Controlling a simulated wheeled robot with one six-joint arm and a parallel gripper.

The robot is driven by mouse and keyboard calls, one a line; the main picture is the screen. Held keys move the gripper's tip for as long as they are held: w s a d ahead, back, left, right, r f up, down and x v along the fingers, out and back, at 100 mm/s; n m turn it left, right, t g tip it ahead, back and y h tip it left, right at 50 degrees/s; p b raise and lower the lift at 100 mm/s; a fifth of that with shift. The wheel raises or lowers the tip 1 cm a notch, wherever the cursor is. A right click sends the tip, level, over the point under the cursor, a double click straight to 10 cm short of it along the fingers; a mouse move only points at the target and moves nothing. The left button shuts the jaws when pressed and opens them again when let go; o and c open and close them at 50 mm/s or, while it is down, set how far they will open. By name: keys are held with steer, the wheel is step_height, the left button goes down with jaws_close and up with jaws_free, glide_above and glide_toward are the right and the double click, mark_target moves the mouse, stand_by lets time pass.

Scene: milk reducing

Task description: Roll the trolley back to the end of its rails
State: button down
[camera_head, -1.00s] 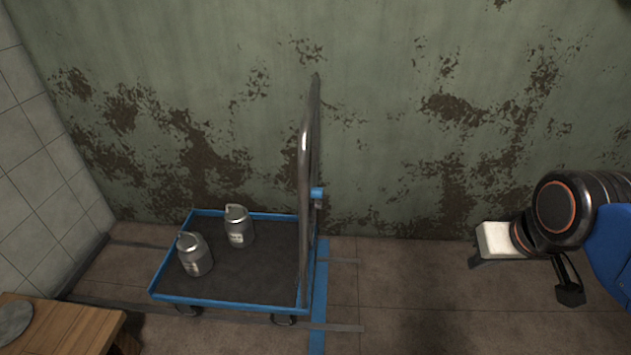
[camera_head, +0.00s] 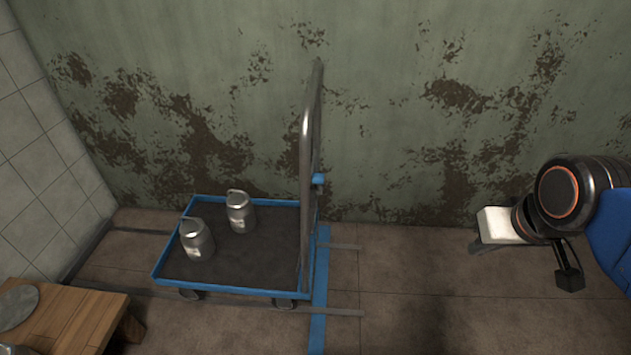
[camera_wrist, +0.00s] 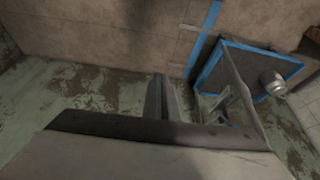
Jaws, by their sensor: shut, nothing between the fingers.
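The trolley has a blue-rimmed platform (camera_head: 228,289) with a dark deck and stands near the wall. Its tall metal handle (camera_head: 306,170) rises at the platform's right end. The rails are thin dark floor strips (camera_head: 340,312) running left to right along the trolley; they extend past it on both sides. The trolley also shows in the wrist view (camera_wrist: 211,65). My gripper (camera_head: 474,246) is at the right, well clear of the handle, shut and empty. Its closed fingers (camera_wrist: 161,97) show in the wrist view.
Two metal cans (camera_head: 197,240) (camera_head: 241,212) stand on the deck. A blue floor stripe (camera_head: 319,330) crosses the rails just right of the platform. A wooden table (camera_head: 85,318) stands front left. Tiled wall is at left, peeling green wall behind. Floor between trolley and gripper is clear.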

steer(key=c, duration=2.4)
jaws_free()
steer(key=shift+c, duration=0.2)
steer(key=o, duration=0.9)
steer(key=shift+c, duration=0.2)
steer(key=w+d+r+n+t+h, duration=0.1)
steer(key=w+r+n+t, duration=0.1)
steer(key=w, duration=0.6)
steer(key=w+d+r+n+t, duration=0.2)
steer(key=w, duration=0.5)
steer(key=w+a+r+n+t+y, duration=0.1)
steer(key=w+a+r+n+t, duration=0.15)
steer(key=w, duration=0.35)
steer(key=w+a+r+n+t+y, duration=0.1)
steer(key=w+a+r+n+y, duration=0.1)
steer(key=w+r+n, duration=0.3)
steer(key=w+a+n+t+y, duration=0.1)
steer(key=w+a+n+t, duration=0.15)
steer(key=w, duration=0.55)
steer(key=w+a+r+n+g+y, duration=0.1)
steer(key=w+a+n+g+y, duration=0.2)
steer(key=a+n+y, duration=0.4)
steer(key=w+a+r+n+g+y, duration=0.2)
steer(key=a+n+y, duration=0.6)
steer(key=a, duration=1.7)
steer(key=shift+w+a+n+g, duration=0.4)
steer(key=shift+w+n+g, duration=0.25)
steer(key=shift+w, duration=0.45)
